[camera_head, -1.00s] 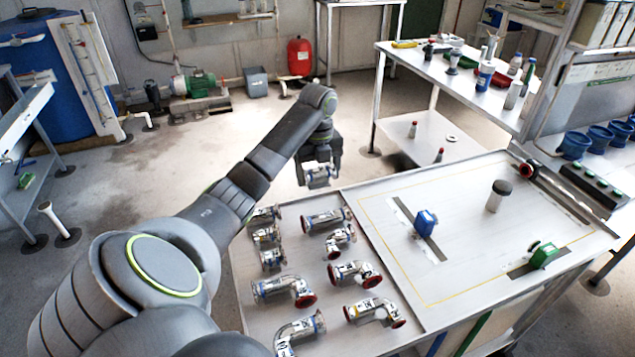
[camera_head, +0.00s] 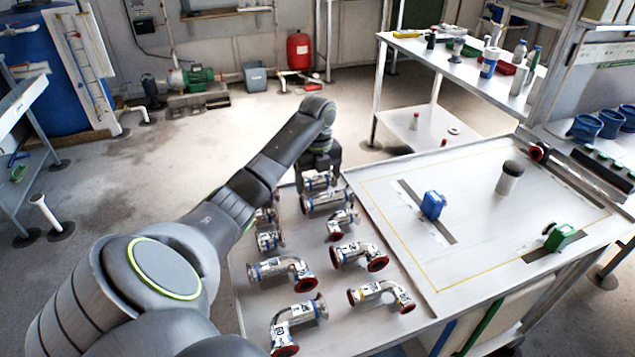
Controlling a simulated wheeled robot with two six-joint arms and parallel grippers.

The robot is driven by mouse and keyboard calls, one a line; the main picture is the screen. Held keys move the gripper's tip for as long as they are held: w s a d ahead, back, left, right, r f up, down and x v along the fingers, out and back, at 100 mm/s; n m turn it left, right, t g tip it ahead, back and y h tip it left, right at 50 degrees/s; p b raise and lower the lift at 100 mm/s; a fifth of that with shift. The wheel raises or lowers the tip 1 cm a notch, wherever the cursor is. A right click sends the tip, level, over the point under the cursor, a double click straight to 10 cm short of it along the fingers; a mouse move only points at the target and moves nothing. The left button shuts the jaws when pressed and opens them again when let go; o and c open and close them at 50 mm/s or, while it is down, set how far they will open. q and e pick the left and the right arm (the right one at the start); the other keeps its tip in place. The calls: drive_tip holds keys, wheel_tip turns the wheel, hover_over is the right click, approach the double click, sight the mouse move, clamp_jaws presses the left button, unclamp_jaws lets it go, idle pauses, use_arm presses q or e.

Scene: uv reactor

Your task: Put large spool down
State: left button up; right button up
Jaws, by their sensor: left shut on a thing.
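My left gripper (camera_head: 319,172) points down at the far edge of the parts tray on the left half of the bench. It is shut on a large spool (camera_head: 318,182), a short shiny metal pipe piece. The spool is low over the tray, behind another metal spool (camera_head: 327,202); I cannot tell whether it touches the tray surface (camera_head: 352,293). The fingers are mostly hidden by the gripper body. My right gripper is not in view.
Several metal elbows, such as one with a red end (camera_head: 360,256), fill the tray. On the right half stand a blue clamp block (camera_head: 433,205), a green one (camera_head: 559,237) and a dark-topped cylinder (camera_head: 509,180). The outlined area between them is mostly clear.

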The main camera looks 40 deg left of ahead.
sight(317, 178)
use_arm(q)
drive_tip(key=o, duration=1.3)
drive_tip(key=shift+r, duration=0.35)
wheel_tip(317, 178, up, 12)
drive_tip(key=p, duration=1)
drive_tip(key=shift+f, duration=0.25)
